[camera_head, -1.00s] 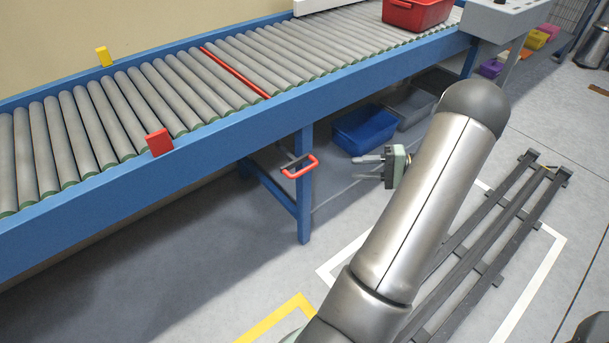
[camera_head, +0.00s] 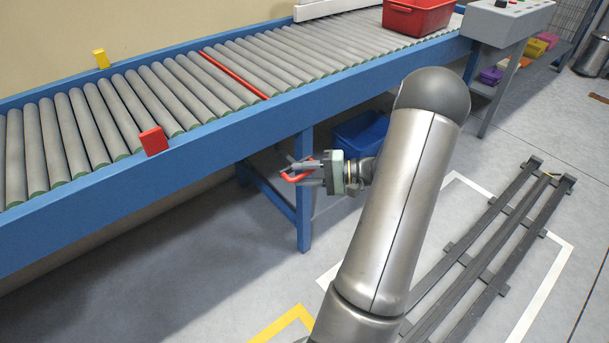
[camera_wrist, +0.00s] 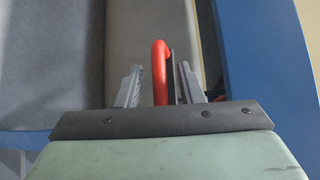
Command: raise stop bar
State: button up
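A red handle (camera_head: 288,178) sticks out below the front rail of the conveyor, near a blue leg. It also shows in the wrist view as a red loop (camera_wrist: 159,70). My gripper (camera_head: 291,169) is at the handle, with one finger on each side of it. In the wrist view my fingers (camera_wrist: 160,88) stand apart, and gaps show between them and the red loop. A thin red bar (camera_head: 233,73) lies across the conveyor between rollers, level with their tops as far as I can tell; it looks like the stop bar. Any link between handle and bar is hidden.
The blue conveyor rail (camera_head: 210,140) runs just above my gripper. A red crate (camera_head: 417,18) stands at the far end. A blue bin (camera_head: 360,135) is under the conveyor.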

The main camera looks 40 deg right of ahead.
grip_shut()
jog(key=shift+r+p, duration=2.05)
jog(key=shift+r, duration=1.3)
jog(key=shift+w+d, duration=0.1)
grip_release()
